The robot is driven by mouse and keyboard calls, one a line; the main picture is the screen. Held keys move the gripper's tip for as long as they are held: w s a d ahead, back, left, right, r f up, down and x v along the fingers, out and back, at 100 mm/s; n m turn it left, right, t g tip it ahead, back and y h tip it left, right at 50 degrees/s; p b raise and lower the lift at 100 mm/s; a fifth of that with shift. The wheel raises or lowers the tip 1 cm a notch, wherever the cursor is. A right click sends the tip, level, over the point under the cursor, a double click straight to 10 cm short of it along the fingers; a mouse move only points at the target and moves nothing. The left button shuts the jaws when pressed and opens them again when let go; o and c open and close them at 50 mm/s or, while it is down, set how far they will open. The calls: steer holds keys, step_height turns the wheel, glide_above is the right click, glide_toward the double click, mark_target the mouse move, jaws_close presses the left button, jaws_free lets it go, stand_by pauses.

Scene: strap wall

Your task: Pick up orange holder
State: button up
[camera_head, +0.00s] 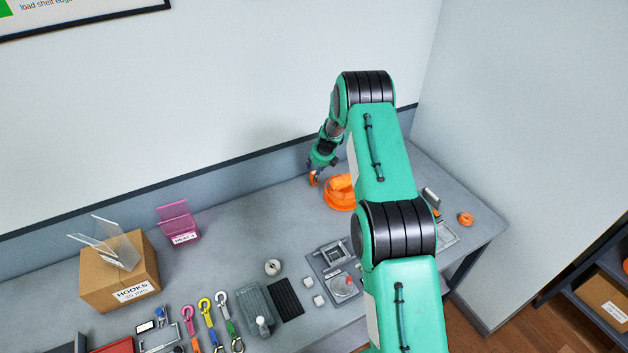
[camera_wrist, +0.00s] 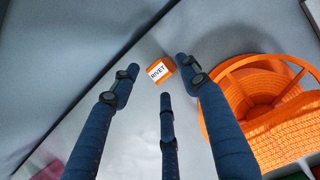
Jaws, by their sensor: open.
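The orange holder is a small orange piece with a white label reading RIVET. In the wrist view the orange holder (camera_wrist: 160,68) lies ahead of the fingertips, between the left and right fingers. In the head view the orange holder (camera_head: 314,181) is a small orange patch at the back of the bench, partly hidden by my gripper. My gripper (camera_wrist: 158,80) is open and empty, its three dark blue fingers spread. In the head view my gripper (camera_head: 318,168) hangs close over the holder; I cannot tell whether it touches.
A large orange reel (camera_head: 340,193) stands right beside my gripper; it fills the right of the wrist view (camera_wrist: 265,125). The back wall (camera_head: 200,110) is close behind. A pink holder (camera_head: 178,222) and a cardboard box (camera_head: 120,285) stand left. The bench between is clear.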

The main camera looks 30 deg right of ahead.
steer(key=shift+x, duration=1.25)
steer(key=c, duration=1.1)
